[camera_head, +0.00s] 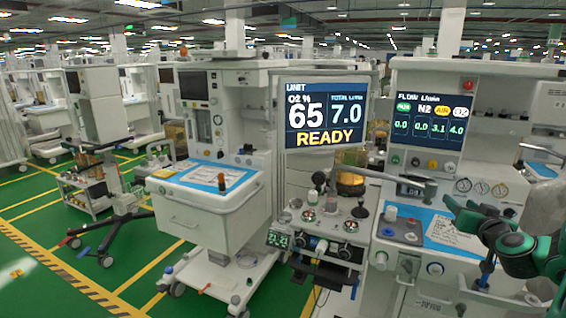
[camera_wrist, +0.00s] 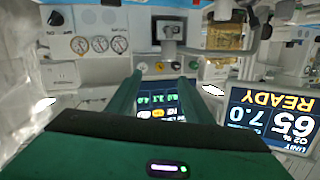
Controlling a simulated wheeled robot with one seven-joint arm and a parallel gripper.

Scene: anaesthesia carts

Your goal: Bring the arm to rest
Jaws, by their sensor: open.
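My gripper (camera_wrist: 160,82) is open and empty in the wrist view, its two dark green fingers apart. The flow display (camera_wrist: 158,98) shows between and behind the fingers, upside down. In the head view my green and black arm (camera_head: 520,252) is at the right edge, in front of the right-hand anaesthesia machine. Its end overlaps the blue-topped work surface (camera_head: 440,236) in the picture; I cannot tell how near they are.
The monitor (camera_head: 326,118) reading READY stands at centre, beside the flow screen (camera_head: 430,118). Knobs and gauges (camera_head: 482,187) line the right-hand machine. A white drawer cart (camera_head: 208,215) stands left of centre. Green floor (camera_head: 130,280) with yellow lines is open at lower left.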

